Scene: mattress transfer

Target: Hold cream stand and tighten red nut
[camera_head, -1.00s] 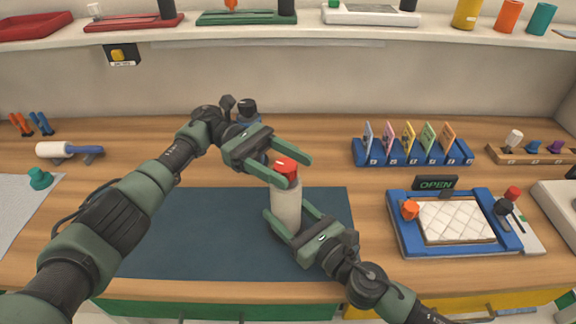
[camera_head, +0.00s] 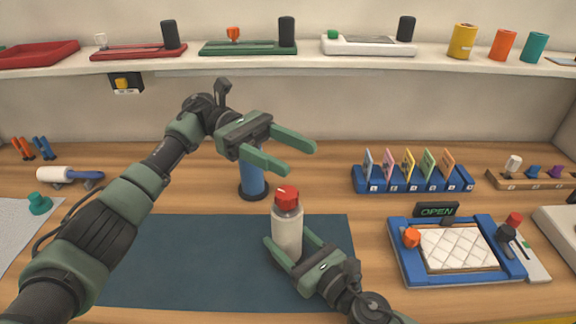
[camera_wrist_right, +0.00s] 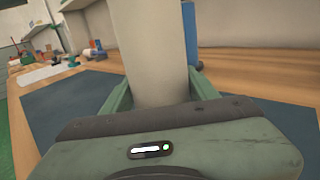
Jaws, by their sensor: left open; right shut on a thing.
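The cream stand (camera_head: 287,232) is upright on the dark blue mat (camera_head: 190,262), with the red nut (camera_head: 287,196) on its top. My right gripper (camera_head: 292,252) is shut on the lower part of the cream stand. In the right wrist view the stand (camera_wrist_right: 148,50) rises between the fingers of my right gripper (camera_wrist_right: 160,95), and its top is out of that picture. My left gripper (camera_head: 298,157) is open and empty, above and behind the red nut and apart from it.
A blue cylinder on a dark base (camera_head: 252,180) stands behind the mat, partly under my left gripper. A blue card rack (camera_head: 412,180) and a blue-framed tray (camera_head: 405,266) with a quilted pad are at right. A white roller (camera_head: 62,175) lies at left. A shelf (camera_head: 300,65) spans the back.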

